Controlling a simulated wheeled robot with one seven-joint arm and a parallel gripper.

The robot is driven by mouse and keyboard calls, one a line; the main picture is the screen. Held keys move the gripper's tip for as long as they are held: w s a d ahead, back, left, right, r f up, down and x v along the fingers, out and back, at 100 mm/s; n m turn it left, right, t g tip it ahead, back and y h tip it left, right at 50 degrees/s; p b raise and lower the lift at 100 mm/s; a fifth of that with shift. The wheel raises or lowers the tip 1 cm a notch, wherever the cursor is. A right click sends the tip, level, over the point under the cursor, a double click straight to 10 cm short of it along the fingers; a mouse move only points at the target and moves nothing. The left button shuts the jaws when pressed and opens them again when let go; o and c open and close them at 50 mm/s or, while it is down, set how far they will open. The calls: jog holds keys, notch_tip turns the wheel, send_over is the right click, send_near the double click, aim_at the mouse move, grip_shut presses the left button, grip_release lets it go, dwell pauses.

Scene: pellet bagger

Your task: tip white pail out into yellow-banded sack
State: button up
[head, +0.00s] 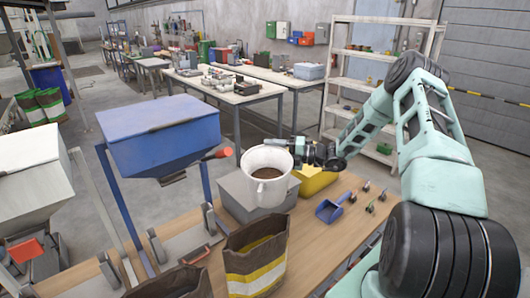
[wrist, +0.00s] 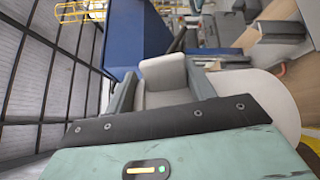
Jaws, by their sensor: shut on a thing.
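The white pail (head: 268,188) is upright in the air above the bench, with brown contents showing inside. My gripper (head: 291,148) is shut on the pail at its far rim side. In the wrist view the fingers (wrist: 168,82) are in front and the pale pail wall (wrist: 268,92) is to their right. The yellow-banded sack (head: 252,282) stands open-topped on the near part of the bench, below and in front of the pail. The pail is apart from the sack.
A second brown sack (head: 185,287) stands left of the banded one. A blue hopper (head: 163,138) on posts is left of the pail. A grey box (head: 238,193), yellow box (head: 318,180) and blue scoop (head: 332,209) are on the bench (head: 325,236).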

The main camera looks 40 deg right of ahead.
jog(key=s+a+r+n+b, duration=0.6)
jog(key=a+n+b, duration=0.1)
jog(key=n+b, duration=0.25)
jog(key=s+a+f+n+b, duration=0.2)
jog(key=s+a+n+b, duration=0.6)
jog(key=a+n+b, duration=0.1)
jog(key=shift+a+f+b, duration=0.25)
jog(key=shift+f+b, duration=0.1)
jog(key=shift+b, duration=0.3)
